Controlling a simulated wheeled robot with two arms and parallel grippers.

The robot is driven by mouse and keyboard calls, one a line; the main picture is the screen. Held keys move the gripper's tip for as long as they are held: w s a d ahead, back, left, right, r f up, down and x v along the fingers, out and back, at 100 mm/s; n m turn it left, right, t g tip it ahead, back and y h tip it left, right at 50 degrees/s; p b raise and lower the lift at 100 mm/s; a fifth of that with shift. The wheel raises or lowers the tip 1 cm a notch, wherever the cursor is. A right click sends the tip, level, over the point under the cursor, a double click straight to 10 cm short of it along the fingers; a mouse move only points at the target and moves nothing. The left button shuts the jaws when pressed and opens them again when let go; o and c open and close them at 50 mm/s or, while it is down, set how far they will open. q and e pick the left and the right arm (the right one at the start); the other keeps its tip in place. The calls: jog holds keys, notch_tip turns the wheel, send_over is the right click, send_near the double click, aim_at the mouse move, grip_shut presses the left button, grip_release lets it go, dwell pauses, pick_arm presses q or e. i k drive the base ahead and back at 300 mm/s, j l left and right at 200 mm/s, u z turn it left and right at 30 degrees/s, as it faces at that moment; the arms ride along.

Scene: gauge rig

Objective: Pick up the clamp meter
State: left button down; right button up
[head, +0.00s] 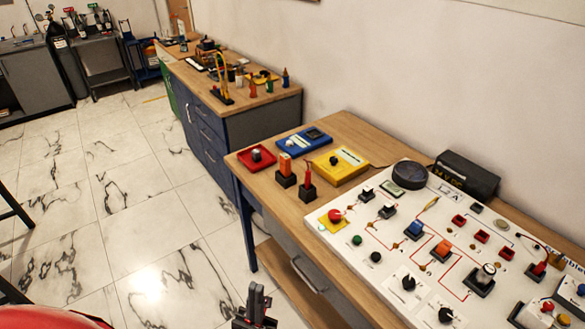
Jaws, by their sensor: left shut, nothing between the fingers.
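I cannot pick out the clamp meter with certainty. A yellow meter-like box (341,165) and a blue box with a dark display (303,143) lie flat on the near wooden bench. A tall yellow looped item (223,74) stands on the farther cabinet; its kind is too small to tell. My left gripper (256,298) is at the bottom centre, shut and empty, pointing up in the picture. It is in front of the near bench's front side, apart from all the items. My right gripper is not in view.
A white panel (330,233) with knobs and switches covers the bench's right part. An orange item (285,164) and a red item (307,177) stand in black holders beside a red tray (270,160). The blue cabinet (237,122) is farther back. Marble floor (110,215) at left is largely clear.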

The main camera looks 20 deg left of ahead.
aim_at(285, 160)
jog(key=i+j, duration=0.15)
jog(key=j, duration=0.2)
jog(key=i+j, duration=0.15)
jog(key=j, duration=0.2)
jog(key=i+j, duration=0.2)
jog(key=j, duration=0.15)
jog(key=i+j, duration=0.15)
jog(key=j, duration=0.2)
jog(key=i+j, duration=0.15)
jog(key=j, duration=0.2)
jog(key=i+j, duration=0.15)
jog(key=j, duration=0.15)
jog(key=i+j, duration=0.15)
jog(key=j, duration=0.2)
jog(key=i+z, duration=0.05)
